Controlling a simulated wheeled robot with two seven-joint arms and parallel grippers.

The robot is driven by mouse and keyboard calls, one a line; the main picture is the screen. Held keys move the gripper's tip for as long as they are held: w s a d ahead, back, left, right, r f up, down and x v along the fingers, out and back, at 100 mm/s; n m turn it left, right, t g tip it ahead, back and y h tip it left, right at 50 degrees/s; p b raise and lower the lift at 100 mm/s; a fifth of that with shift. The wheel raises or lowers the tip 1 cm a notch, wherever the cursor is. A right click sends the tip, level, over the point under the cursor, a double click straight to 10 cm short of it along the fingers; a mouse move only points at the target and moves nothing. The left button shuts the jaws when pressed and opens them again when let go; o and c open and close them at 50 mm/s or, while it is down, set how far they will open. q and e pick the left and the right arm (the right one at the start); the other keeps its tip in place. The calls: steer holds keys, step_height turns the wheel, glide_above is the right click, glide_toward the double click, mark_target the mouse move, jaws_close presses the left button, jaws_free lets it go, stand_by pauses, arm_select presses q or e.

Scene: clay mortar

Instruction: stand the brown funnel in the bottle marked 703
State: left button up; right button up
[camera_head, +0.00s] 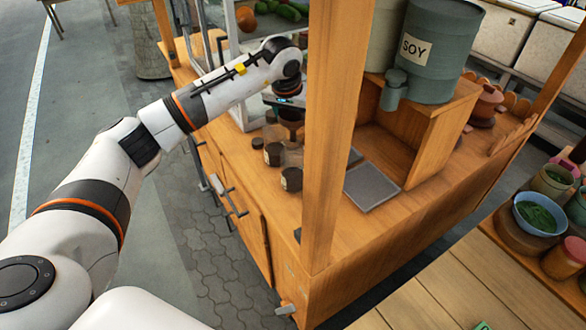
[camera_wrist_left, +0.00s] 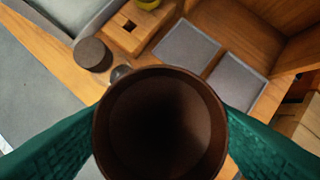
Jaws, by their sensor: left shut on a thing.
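The brown funnel (camera_wrist_left: 160,125) fills the lower middle of the left wrist view, its wide mouth facing the camera. My left gripper's teal fingers press on it from both sides. In the head view my left gripper (camera_head: 289,101) is at the cart's left part, with the dark funnel (camera_head: 291,114) just below it. Small bottles with dark labels or lids, one at the front (camera_head: 291,180) and one behind it (camera_head: 273,154), stand below and beside the funnel. Their numbers are unreadable, so I cannot tell which is 703, or whether the funnel's stem is inside a bottle.
A wooden post (camera_head: 338,130) rises close to the right of the bottles. A grey plate (camera_head: 371,187) lies on the cart top. A SOY container (camera_head: 434,50) stands on a wooden box behind it. A round dark lid (camera_wrist_left: 93,54) and wooden block (camera_wrist_left: 134,27) show in the wrist view.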

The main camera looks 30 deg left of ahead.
arm_select(q)
steer(key=shift+f, duration=0.3)
steer(key=shift+f+b, duration=0.3)
steer(key=shift+b, duration=0.15)
steer(key=o, duration=1.1)
steer(key=shift+c, duration=0.2)
steer(key=b+v, duration=0.2)
steer(key=v, duration=1)
steer(key=shift+s+f, duration=0.1)
steer(key=shift+s, duration=0.05)
